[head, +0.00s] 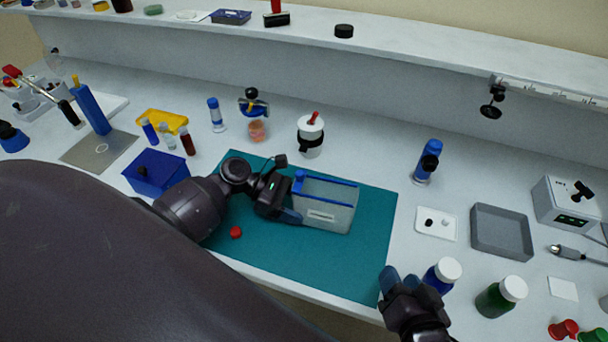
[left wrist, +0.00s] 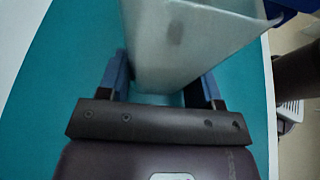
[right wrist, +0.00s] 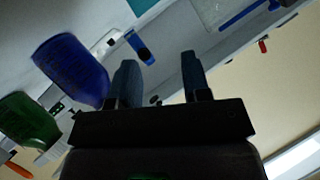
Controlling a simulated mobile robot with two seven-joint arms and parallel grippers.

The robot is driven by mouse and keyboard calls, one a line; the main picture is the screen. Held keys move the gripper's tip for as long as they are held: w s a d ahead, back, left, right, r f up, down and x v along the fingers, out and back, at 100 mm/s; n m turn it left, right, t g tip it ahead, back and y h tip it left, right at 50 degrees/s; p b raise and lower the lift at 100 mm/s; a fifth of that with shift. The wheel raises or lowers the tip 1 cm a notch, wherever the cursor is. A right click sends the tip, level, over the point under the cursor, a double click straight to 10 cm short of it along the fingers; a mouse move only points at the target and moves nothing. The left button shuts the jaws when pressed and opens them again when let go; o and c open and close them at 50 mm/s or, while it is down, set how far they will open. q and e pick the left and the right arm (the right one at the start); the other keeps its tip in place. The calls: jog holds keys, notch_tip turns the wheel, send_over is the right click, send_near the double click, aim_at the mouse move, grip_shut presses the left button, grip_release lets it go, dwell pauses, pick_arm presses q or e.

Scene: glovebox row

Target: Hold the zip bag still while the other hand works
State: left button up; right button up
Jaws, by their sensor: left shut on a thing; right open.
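The zip bag (head: 324,205) is a translucent pale pouch with blue strips along its top, standing on the teal mat (head: 371,253). My left gripper (head: 292,198) is shut on the bag at its left side. In the left wrist view the bag (left wrist: 185,45) sits between the two blue fingers of the left gripper (left wrist: 160,88). My right gripper (head: 402,280) is open and empty, at the front right of the mat and apart from the bag. The right wrist view also shows the right gripper's spread fingers (right wrist: 158,78) with nothing between them.
A blue bottle (head: 442,275) stands close beside my right gripper, with a green bottle (head: 500,297) further right. A grey tray (head: 501,232) and white dish (head: 436,223) lie right of the mat. A red cap (head: 236,232) lies on the mat near my left arm. A blue box (head: 156,172) is at left.

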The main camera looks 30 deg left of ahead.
jog(key=w+a+r+n+g+y, duration=0.2)
jog(key=a+r+n+y, duration=0.1)
jog(key=a+r+n, duration=0.4)
jog(key=n+g+y, duration=0.1)
jog(key=n+g, duration=0.2)
jog(key=n, duration=0.1)
send_near(300, 174)
jog(key=x, duration=0.8)
jog(key=shift+w+a, duration=0.1)
jog(key=shift+a, duration=0.05)
grip_shut()
